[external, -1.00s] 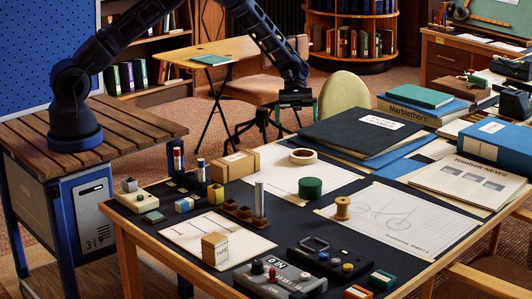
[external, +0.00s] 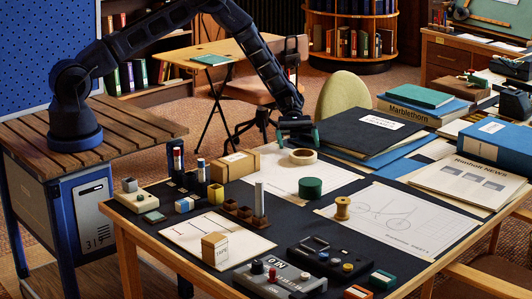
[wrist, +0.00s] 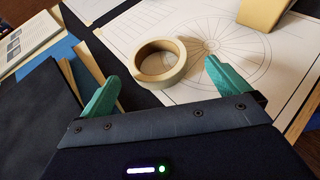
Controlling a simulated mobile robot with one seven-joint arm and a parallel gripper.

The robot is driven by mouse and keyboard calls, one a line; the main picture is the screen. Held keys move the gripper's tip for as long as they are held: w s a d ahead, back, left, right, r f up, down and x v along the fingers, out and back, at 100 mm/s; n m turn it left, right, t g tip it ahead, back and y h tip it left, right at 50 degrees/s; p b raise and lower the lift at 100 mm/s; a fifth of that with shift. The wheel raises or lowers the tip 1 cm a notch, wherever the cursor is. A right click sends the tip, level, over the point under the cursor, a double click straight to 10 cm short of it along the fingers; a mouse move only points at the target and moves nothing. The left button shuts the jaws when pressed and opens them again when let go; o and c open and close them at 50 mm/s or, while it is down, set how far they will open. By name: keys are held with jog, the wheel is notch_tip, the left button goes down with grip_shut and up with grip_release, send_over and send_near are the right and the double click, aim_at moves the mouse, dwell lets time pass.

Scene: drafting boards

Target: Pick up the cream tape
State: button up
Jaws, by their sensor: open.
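The cream tape (external: 303,156) is a ring-shaped roll lying flat on a drawing sheet at the back of the dark desk. In the wrist view the cream tape (wrist: 160,62) lies ahead of my gripper, between the lines of its two green fingers. My gripper (external: 296,140) is open and empty, just above and behind the tape in the external view. In the wrist view my gripper (wrist: 158,82) has its fingers spread wider than the roll, one on each side, and no contact shows.
A cardboard box (external: 234,165) lies left of the tape, and a green cylinder (external: 310,188) stands in front of it. Dark folders (external: 350,135) lie to its right. A wooden spool (external: 342,208) stands farther forward on another drawing.

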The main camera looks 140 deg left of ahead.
aim_at(302, 151)
jog(key=shift+a+x, duration=0.1)
jog(key=shift+x, duration=1.2)
jog(key=shift+a+x, duration=0.15)
jog(key=shift+x, duration=1.15)
jog(key=shift+w, duration=0.1)
jog(key=c, duration=0.9)
